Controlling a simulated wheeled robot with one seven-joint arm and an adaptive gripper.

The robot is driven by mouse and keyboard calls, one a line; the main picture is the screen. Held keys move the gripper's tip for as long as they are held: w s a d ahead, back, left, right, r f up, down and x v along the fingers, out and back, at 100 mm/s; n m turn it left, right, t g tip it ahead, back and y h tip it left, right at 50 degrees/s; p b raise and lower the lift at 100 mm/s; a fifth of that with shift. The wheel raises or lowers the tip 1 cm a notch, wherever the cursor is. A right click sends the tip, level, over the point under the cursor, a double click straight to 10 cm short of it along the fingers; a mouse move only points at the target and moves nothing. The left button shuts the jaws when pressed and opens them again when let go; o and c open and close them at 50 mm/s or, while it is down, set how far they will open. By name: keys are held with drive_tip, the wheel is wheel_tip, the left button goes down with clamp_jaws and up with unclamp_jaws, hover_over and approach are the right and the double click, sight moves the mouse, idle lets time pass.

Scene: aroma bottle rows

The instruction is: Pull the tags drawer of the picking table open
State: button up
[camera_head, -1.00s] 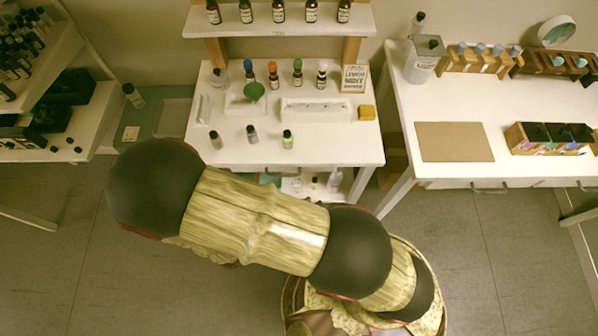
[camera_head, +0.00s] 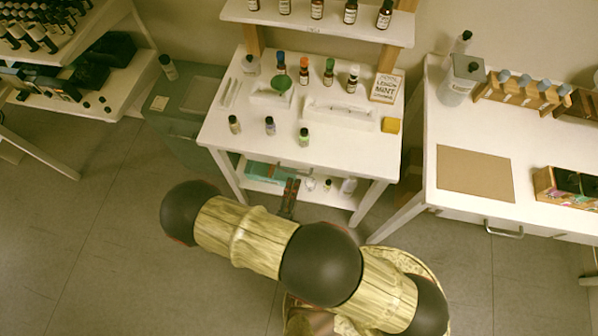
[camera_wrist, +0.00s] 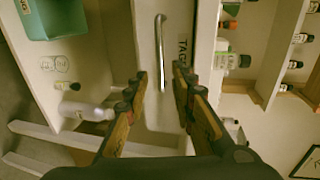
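The tags drawer (camera_wrist: 178,20) shows in the wrist view as a white front with a partly hidden "TAG…" label (camera_wrist: 183,50) and a long metal handle (camera_wrist: 161,45). The drawer looks shut, flush with the panel around it. My gripper (camera_wrist: 160,82) is open, with one finger on each side of the handle's near end in the picture; I see no contact. In the head view my gripper (camera_head: 289,194) is at the front of the white picking table (camera_head: 225,130), below its top. The drawer front is hard to make out there.
The lower shelf holds a teal box (camera_head: 262,172) and small glassware. A second white table (camera_head: 440,130) is at the right; a grey-green cabinet (camera_head: 180,110) is at the left.

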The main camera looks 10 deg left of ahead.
sight(297, 173)
drive_tip(key=shift+b+x, duration=0.65)
drive_tip(key=shift+x, duration=3)
drive_tip(key=shift+c, duration=1.3)
clamp_jaws()
